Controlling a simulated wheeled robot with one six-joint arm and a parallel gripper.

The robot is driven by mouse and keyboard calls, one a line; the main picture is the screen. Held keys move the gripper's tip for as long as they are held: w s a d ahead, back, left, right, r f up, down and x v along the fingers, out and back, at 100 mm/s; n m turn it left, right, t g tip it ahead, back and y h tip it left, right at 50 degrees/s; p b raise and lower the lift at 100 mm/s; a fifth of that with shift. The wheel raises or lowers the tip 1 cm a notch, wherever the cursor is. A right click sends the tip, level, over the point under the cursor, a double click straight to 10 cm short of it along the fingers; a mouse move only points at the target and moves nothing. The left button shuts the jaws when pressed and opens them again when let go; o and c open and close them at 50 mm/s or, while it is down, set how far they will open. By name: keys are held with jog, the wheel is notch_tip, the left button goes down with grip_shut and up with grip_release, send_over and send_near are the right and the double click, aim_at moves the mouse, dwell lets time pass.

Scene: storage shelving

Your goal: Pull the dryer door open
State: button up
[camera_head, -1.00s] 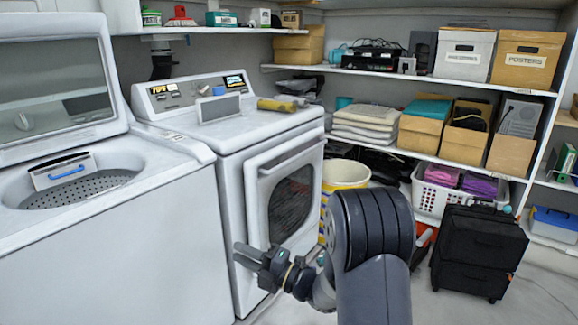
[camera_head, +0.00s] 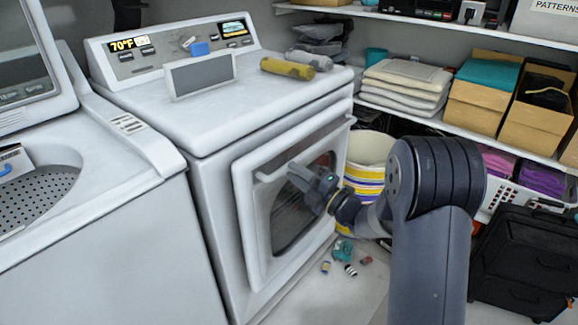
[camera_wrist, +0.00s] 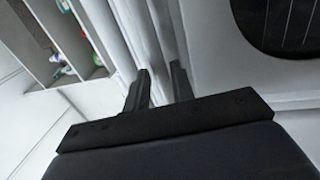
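The white dryer (camera_head: 195,190) stands in the middle of the head view. Its front door (camera_head: 247,215) has a dark window (camera_head: 285,228) and a long white handle bar (camera_head: 325,138) along its top. The door looks shut or nearly so. My gripper (camera_head: 296,176) is in front of the upper part of the door, just below the handle bar. In the wrist view my gripper (camera_wrist: 160,85) has its two dark fingers apart, with pale ridges of the dryer front beyond them. I cannot tell whether the fingers touch the handle. The dark window (camera_wrist: 285,25) shows at the top right there.
A top-loading washer (camera_head: 95,235) with its lid up stands left of the dryer. A white and yellow bin (camera_head: 368,155) is right of the dryer door. Small items (camera_head: 343,250) lie on the floor below the door. A black case (camera_head: 520,265) stands at the right.

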aim_at(287, 168)
jog(key=shift+x, duration=1.65)
jog(key=shift+s, duration=0.1)
grip_shut()
